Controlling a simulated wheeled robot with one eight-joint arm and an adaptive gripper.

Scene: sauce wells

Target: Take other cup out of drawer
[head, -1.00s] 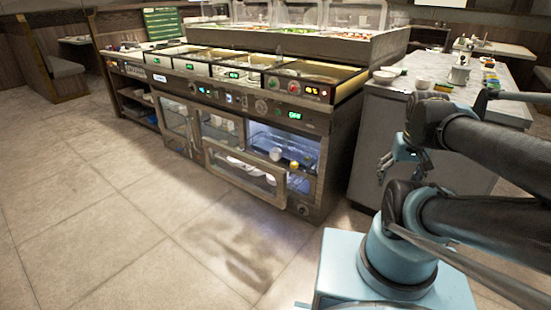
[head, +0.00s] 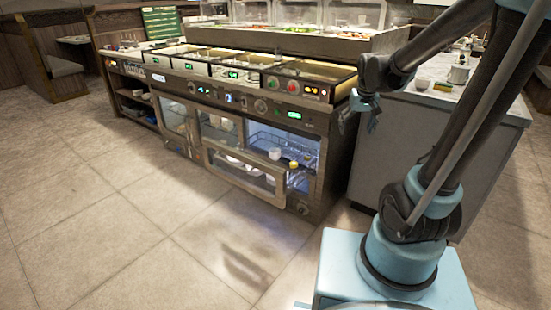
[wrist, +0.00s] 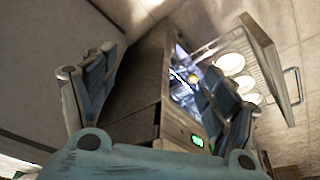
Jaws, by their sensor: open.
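A glass-fronted drawer (head: 246,182) hangs open low on the front of the counter. Pale round pieces lie in it, partly hidden behind its front; in the wrist view several white round pieces (wrist: 230,64) show in the drawer (wrist: 262,52). A small white cup (head: 275,153) and a yellow item (head: 293,164) show at the lit compartment by the drawer. I cannot tell exactly what they rest on. My gripper (head: 358,112) is open and empty, raised right of the drawer and apart from it. Its two fingers also show spread in the wrist view (wrist: 158,98).
The counter (head: 240,95) has glowing displays and knobs above the drawer. A side counter (head: 440,105) on the right holds a white cup (head: 422,83) and small items. Floor in front of the drawer (head: 150,210) is clear.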

